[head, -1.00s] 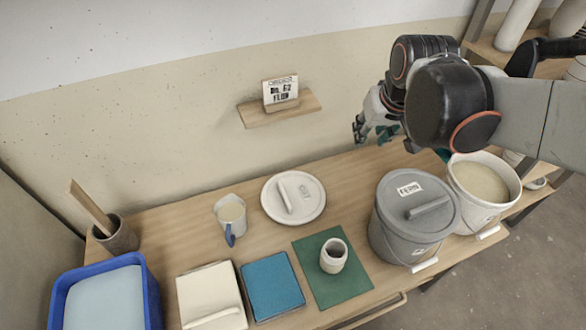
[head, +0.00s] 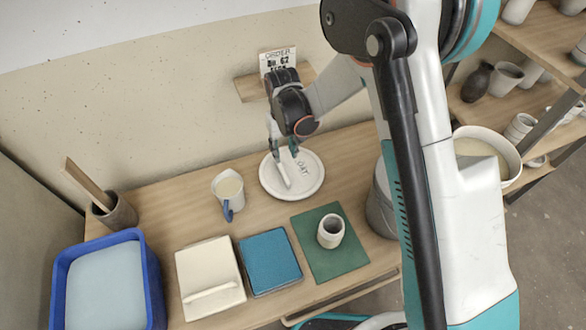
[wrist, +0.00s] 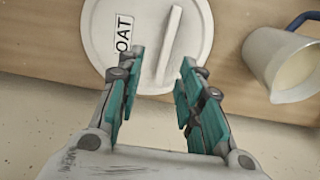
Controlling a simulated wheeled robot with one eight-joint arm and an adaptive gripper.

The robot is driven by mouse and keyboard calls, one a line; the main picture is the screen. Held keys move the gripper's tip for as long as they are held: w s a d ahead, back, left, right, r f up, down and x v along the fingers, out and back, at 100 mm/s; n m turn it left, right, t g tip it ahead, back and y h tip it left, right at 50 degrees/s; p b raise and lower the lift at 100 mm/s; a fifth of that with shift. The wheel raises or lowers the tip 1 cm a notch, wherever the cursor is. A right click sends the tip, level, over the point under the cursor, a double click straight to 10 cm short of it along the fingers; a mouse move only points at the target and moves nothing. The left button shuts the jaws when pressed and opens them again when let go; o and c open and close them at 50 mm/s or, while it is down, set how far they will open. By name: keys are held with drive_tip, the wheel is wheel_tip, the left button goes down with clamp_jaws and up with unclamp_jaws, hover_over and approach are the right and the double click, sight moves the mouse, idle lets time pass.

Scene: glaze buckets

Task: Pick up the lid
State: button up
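A round white lid (head: 310,188) with a raised bar handle (head: 283,174) and an OAT label lies flat on the wooden table near the wall. My gripper (head: 283,147) is above the lid's wall-side part, its fingers pointing down. In the wrist view the lid (wrist: 105,22) is ahead of my gripper (wrist: 160,72), which is open and empty. The handle (wrist: 168,48) shows between the two fingers' lines, and no contact is visible. The grey bucket (head: 380,205) is mostly hidden behind my arm in the head view.
A jug (head: 229,190) of pale liquid stands left of the lid. A small cup (head: 331,231) sits on a green mat (head: 335,262), beside a blue square (head: 270,262). A cream-filled bucket (head: 505,150) stands right. A small wall shelf (head: 247,89) is behind my gripper.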

sight(282, 169)
drive_tip(key=shift+s+a+f, duration=0.1)
drive_tip(key=shift+a+f, duration=0.25)
drive_tip(key=shift+f, duration=0.5)
drive_tip(key=shift+s+a+f+b, duration=0.1)
drive_tip(key=shift+f+b, duration=1.7)
drive_tip(key=shift+f, duration=1.75)
drive_tip(key=shift+f+b, duration=0.25)
drive_tip(key=shift+b, duration=0.1)
clamp_jaws()
